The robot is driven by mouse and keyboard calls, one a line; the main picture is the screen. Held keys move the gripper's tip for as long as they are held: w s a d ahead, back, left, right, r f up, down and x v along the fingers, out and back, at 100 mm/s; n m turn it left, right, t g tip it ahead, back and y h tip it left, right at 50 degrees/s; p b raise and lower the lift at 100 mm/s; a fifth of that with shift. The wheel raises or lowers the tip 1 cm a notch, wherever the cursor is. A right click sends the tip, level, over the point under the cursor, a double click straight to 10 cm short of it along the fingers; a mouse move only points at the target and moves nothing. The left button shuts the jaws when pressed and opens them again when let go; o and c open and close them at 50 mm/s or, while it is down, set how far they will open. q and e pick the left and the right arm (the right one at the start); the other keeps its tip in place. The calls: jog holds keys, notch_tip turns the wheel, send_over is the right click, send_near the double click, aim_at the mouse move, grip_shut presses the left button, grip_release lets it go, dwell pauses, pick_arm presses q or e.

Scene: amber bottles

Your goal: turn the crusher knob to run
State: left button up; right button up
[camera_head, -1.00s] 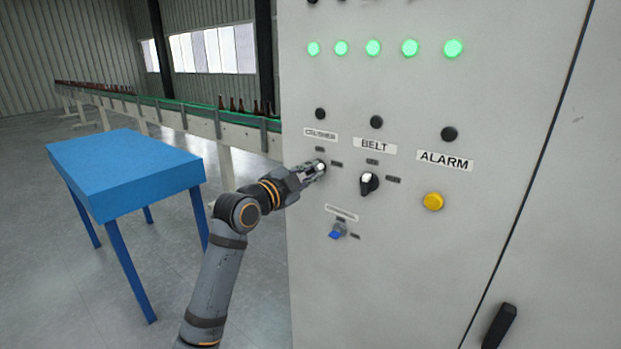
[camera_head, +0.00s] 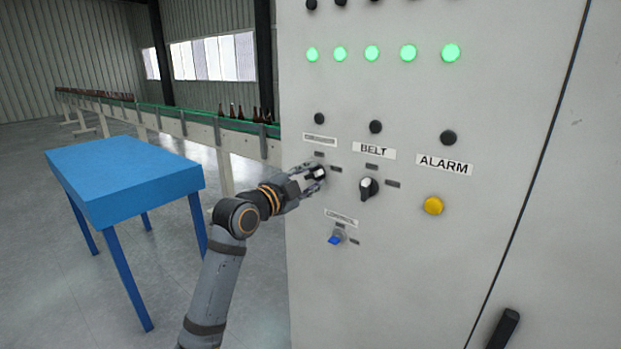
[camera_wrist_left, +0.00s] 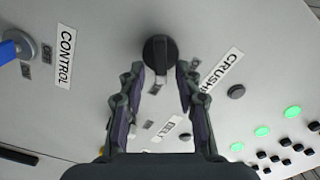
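The crusher knob is black and round with a raised bar. In the left wrist view the knob (camera_wrist_left: 160,54) sits at the ends of my fingers, its bar running up and down the picture. My left gripper (camera_wrist_left: 160,78) is open, one finger on each side of the knob's near edge, with gaps visible. In the head view my left gripper (camera_head: 316,174) is at the panel below the crusher label (camera_head: 320,138) and mostly hides the knob. Whether the fingers touch it I cannot tell. My right gripper is not in view.
The grey panel (camera_head: 420,280) also carries the belt knob (camera_head: 368,188), a blue control key (camera_head: 335,239), a yellow alarm button (camera_head: 433,205) and several lit green lamps (camera_head: 372,54). A blue table (camera_head: 125,175) stands left, before a bottle conveyor (camera_head: 200,112).

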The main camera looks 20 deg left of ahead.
pick_arm(q)
jog(key=v, duration=0.7)
jog(key=shift+s, duration=0.25)
dwell(0.3)
